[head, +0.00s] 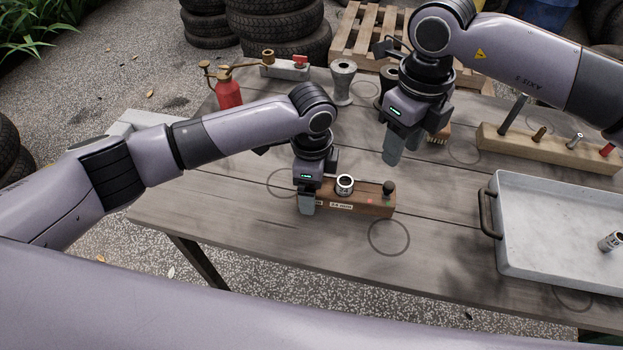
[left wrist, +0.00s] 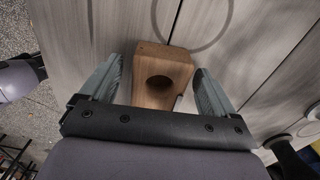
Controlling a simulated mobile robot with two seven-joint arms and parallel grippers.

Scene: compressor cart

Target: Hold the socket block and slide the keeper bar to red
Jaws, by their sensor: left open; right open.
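The wooden socket block (head: 365,203) lies on the table with a metal socket (head: 344,184) standing in it. A dark knob (head: 388,188) stands at its right end, and a small red mark (head: 369,201) shows left of it. I cannot make out the keeper bar itself. My left gripper (head: 307,203) is at the block's left end. In the left wrist view, its open fingers (left wrist: 158,66) stand either side of the block (left wrist: 152,52), with gaps and a round hole showing. My right gripper (head: 400,150) is open and empty, behind and above the block's right end.
A grey tray (head: 550,190) with a metal socket (head: 611,241) in it stands at right. A wooden rack (head: 550,149) with upright tools is behind it. A red oil can (head: 228,90) and a grey flared piece (head: 343,82) stand at the back. The table front is clear.

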